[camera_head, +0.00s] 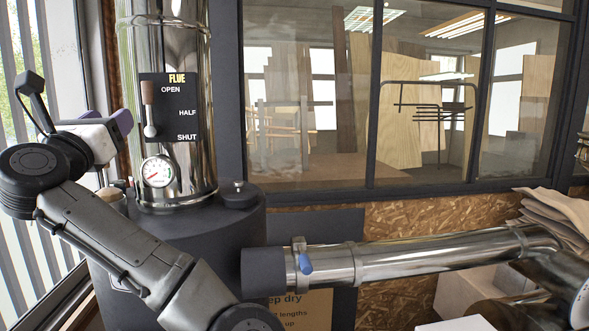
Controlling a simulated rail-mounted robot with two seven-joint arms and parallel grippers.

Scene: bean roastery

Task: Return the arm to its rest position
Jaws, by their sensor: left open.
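My left arm rises from the bottom edge and bends at a dark round joint at the far left. My left gripper (107,120) is at the upper left, in front of the window and left of the steel flue pipe (190,60). It is open, and I see nothing between its fingers. The flue's black plate reads OPEN, HALF and SHUT. Its lever (148,94) has a brown grip standing upright beside OPEN, with a pale knob below. The gripper appears apart from the lever. My right gripper is not in view.
A dial gauge (158,171) sits below the flue plate. A dark cylindrical housing (235,235) supports the flue. A horizontal steel pipe (420,255) with a blue-handled fitting (306,264) crosses to the right. Brown sacks (560,215) lie at right. Glass panes stand behind.

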